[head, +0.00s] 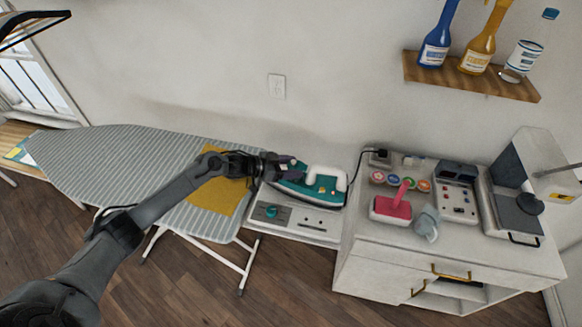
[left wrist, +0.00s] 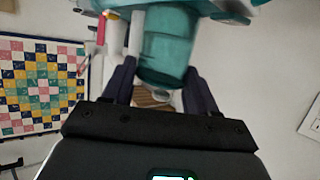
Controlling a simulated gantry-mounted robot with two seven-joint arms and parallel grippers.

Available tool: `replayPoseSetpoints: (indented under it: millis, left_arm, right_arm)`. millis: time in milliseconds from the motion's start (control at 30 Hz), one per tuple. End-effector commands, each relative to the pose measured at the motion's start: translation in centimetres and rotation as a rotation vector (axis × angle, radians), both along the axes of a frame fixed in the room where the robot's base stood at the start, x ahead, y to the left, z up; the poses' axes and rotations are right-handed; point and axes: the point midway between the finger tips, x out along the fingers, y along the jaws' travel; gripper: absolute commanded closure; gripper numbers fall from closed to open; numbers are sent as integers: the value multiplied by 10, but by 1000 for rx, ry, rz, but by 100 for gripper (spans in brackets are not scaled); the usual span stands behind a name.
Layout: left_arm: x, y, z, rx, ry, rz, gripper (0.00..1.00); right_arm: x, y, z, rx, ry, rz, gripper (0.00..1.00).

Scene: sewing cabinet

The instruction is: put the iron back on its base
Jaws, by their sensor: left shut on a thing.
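The iron (head: 325,184), teal and white with a pale handle, is at the right end of the ironing board, over the back part of its base. I cannot tell whether it touches the base. The white base (head: 318,222) has a teal knob at its front. My left gripper (head: 286,168) is shut on the iron at its left end. In the left wrist view, the teal body of the iron (left wrist: 165,45) shows between the gripper's fingers (left wrist: 158,88). My right gripper is in neither view.
A striped ironing board (head: 110,165) with a yellow cloth (head: 212,200) lies to the left. A dark cord (head: 361,165) runs behind the iron.

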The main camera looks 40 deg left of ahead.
Motion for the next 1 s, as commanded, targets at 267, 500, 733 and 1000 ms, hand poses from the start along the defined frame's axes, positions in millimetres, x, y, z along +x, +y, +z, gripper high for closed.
replayPoseSetpoints:
  millis: [267,500,733,1000]
  left_arm:
    - [2,0,1,-4,-12,0,100]
    - [2,0,-3,-4,-12,0,100]
    - [2,0,-6,-2,-8,0,19]
    - [-2,0,-14,2,8,0,12]
  right_arm:
    - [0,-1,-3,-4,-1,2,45]
    - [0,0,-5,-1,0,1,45]
    - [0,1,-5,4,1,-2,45]
    - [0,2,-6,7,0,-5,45]
